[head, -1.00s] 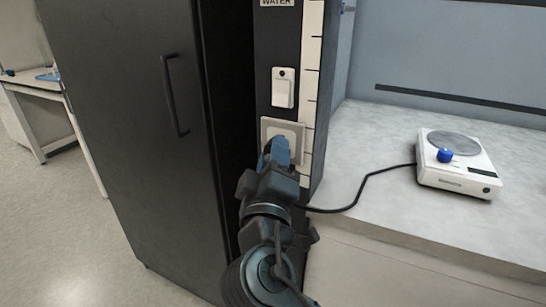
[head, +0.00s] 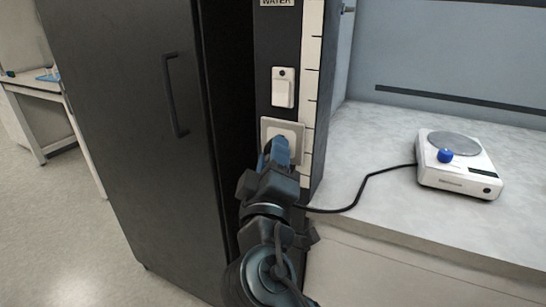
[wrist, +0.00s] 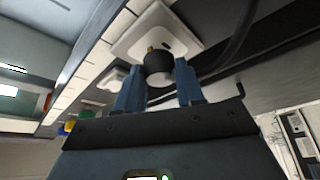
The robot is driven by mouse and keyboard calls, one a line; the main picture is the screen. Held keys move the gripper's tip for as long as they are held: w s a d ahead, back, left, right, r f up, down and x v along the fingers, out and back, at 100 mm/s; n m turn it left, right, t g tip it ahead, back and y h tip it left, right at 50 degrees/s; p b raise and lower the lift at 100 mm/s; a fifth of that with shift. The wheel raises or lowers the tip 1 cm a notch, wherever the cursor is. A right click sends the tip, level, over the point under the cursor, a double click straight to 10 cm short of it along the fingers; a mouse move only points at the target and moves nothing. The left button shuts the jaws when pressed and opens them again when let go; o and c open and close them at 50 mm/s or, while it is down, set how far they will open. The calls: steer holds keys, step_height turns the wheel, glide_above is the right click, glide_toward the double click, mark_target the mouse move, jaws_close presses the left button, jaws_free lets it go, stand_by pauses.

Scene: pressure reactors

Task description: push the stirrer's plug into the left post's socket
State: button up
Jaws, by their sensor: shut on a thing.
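The left post's socket (head: 296,130) is a white square plate on the dark post. It also shows in the wrist view (wrist: 128,45). My gripper (head: 274,152) is in front of its lower part and hides some of it. In the wrist view my gripper's blue fingers (wrist: 158,84) are shut on the round black plug (wrist: 158,67). A brass pin shows on the plug's socket side, close to the plate; how far the pins are in cannot be told. The stirrer (head: 455,178), white with a grey round top and blue knob, stands on the bench at right.
The stirrer's black cord (head: 362,190) runs across the bench (head: 390,135) to my gripper. A white switch (head: 283,88) sits above the socket. A dark cabinet (head: 140,140) with a handle stands close on the left.

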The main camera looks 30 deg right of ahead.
steer(key=shift+w+d, duration=0.3)
steer(key=shift+d, duration=0.15)
stand_by(0.7)
steer(key=o, duration=1.1)
steer(key=shift+c, duration=0.2)
steer(key=b+v, duration=0.1)
steer(key=v, duration=0.6)
steer(key=shift+s+a, duration=0.25)
steer(key=shift+s, duration=0.1)
steer(key=shift+f, duration=0.1)
